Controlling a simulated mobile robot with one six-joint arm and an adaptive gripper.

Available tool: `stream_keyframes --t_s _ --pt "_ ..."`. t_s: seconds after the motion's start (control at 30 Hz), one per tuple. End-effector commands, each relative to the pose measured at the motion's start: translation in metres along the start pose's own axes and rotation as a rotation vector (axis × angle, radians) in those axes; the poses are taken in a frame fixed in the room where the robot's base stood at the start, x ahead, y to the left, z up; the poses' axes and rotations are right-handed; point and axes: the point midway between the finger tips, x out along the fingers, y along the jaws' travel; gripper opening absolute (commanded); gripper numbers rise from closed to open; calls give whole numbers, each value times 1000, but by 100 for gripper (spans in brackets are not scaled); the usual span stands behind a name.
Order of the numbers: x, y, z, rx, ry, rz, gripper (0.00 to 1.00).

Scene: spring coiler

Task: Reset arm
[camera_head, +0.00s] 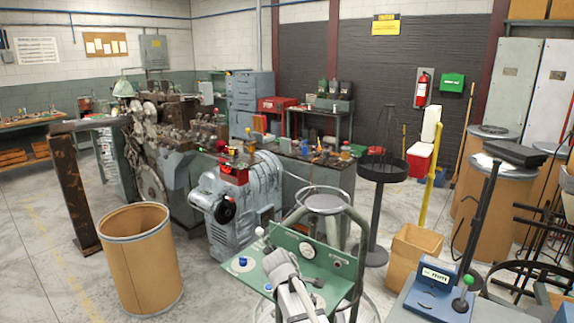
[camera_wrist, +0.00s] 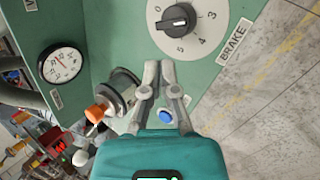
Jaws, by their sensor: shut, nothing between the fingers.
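My gripper (camera_wrist: 158,68) shows in the wrist view with its two grey fingers together and nothing held between them. It is in front of a green control panel (camera_wrist: 108,45), just below a white numbered dial with a black knob (camera_wrist: 180,18) labelled BRAKE. Whether the fingertips touch the panel cannot be told. A blue button (camera_wrist: 166,116) shows between the finger linkages. In the head view my grey arm (camera_head: 287,272) reaches over the green panel (camera_head: 330,275) at the bottom centre; the fingers are not clear there.
A round gauge (camera_wrist: 62,64) and an orange-tipped knob (camera_wrist: 96,113) are left of my gripper. In the head view a round wire stand (camera_head: 325,200) rises behind the panel. A blue device (camera_head: 440,290) stands to the right, and a brown drum (camera_head: 140,260) to the left on open floor.

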Motion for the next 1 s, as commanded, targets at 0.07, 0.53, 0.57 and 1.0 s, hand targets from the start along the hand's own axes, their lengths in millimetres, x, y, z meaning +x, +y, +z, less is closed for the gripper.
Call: stream_keyframes --t_s 0.07,0.53,0.57,1.0 --pt "3 -16 34 141 -2 -68 0" --pt "-4 -105 163 931 -83 -453 0" --pt "-6 -110 168 970 -91 -473 0" --pt "-14 -132 190 1173 -138 -578 0"
